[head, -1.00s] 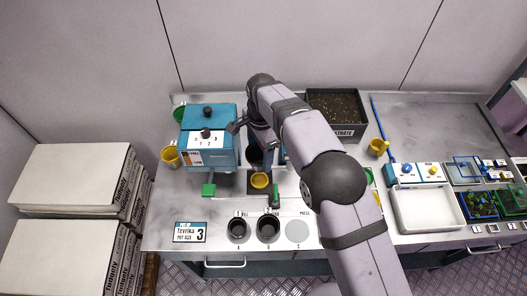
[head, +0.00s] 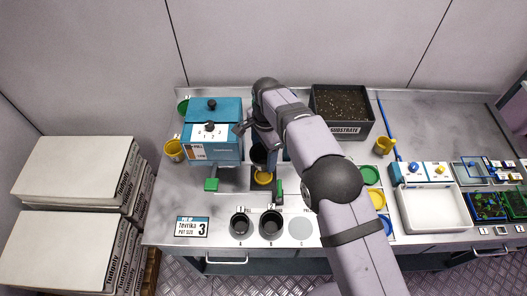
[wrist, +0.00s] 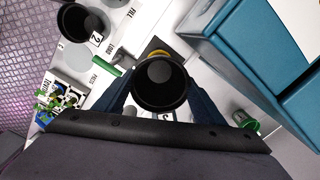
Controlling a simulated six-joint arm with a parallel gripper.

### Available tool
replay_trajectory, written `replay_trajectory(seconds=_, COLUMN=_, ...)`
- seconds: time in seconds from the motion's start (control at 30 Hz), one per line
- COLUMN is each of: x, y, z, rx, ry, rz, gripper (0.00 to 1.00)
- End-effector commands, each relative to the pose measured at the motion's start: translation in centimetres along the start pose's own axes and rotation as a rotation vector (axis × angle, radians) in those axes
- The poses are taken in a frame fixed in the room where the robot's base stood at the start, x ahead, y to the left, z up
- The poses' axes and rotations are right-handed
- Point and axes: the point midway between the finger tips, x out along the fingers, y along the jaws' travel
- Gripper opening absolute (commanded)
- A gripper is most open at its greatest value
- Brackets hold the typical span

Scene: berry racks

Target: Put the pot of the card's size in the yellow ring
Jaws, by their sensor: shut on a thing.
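My gripper (wrist: 160,98) is shut on a black pot (wrist: 160,82), which is upright and empty; the held pot also shows in the head view (head: 259,156). The card (head: 193,228) reads "tevrika, pot size 3". Two black pots stand at the front, at A (head: 240,224) and at B (head: 270,224); spot C (head: 301,228) is bare.
A blue machine (head: 213,135) stands close left of the held pot. A substrate bin (head: 343,112) is at the back, a white tray (head: 433,211) to the right.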

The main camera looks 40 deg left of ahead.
Motion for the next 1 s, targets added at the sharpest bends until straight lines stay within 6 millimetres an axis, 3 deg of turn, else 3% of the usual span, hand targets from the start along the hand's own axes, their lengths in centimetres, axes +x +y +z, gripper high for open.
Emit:
replay_trajectory(seconds=0.2, x=2.8, y=0.1, z=-0.1, rx=0.0, ry=-0.001, rz=0.002, gripper=0.42)
replay_trajectory(seconds=0.5, x=5.1, y=0.0, z=-0.2, rx=0.0, ry=0.0, rz=0.0, gripper=0.42)
replay_trajectory(seconds=1.0, x=5.7, y=0.0, z=-0.2, rx=0.0, ry=0.0, rz=0.0, gripper=0.42)
